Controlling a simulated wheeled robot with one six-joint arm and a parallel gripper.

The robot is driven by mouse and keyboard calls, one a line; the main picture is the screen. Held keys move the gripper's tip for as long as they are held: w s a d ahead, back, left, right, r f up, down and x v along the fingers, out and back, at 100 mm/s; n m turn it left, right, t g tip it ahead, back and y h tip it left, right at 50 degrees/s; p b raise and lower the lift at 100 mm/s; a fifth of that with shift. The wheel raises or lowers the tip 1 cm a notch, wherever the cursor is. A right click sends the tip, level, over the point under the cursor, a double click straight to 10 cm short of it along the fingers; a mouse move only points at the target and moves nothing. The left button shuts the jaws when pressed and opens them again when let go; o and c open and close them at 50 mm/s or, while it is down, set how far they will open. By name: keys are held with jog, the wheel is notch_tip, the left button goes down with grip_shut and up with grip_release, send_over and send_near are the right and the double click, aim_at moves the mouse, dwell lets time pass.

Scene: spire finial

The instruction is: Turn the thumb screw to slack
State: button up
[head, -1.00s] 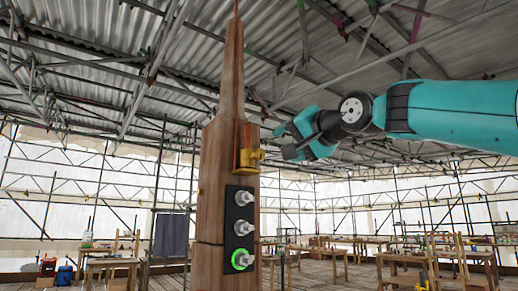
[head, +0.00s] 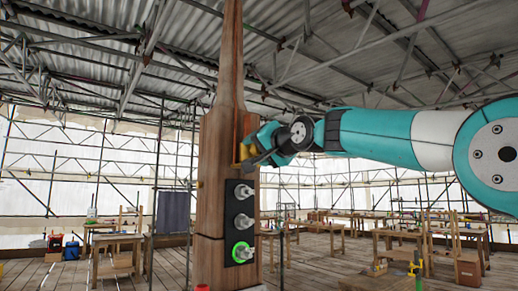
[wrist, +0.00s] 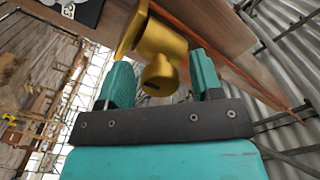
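A wooden spire (head: 213,170) stands upright in the head view. A brass fitting (head: 243,151) that looks like the thumb screw is on its right side, partly hidden by my gripper (head: 252,160). In the wrist view the brass fitting (wrist: 165,40) has a rounded, slotted end that lies between the two teal fingers of my gripper (wrist: 160,82). The fingers are apart, with a gap showing on both sides of the brass end. I see no clear contact.
Below the brass fitting, a black panel (head: 233,236) on the spire carries three silver knobs; the lowest knob (head: 242,252) has a green glowing ring. A red ring (head: 202,288) shows at the bottom edge. Workbenches (head: 118,240) stand well back on the plank floor.

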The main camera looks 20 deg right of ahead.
jog(key=c, duration=0.9)
jog(key=shift+o, duration=0.2)
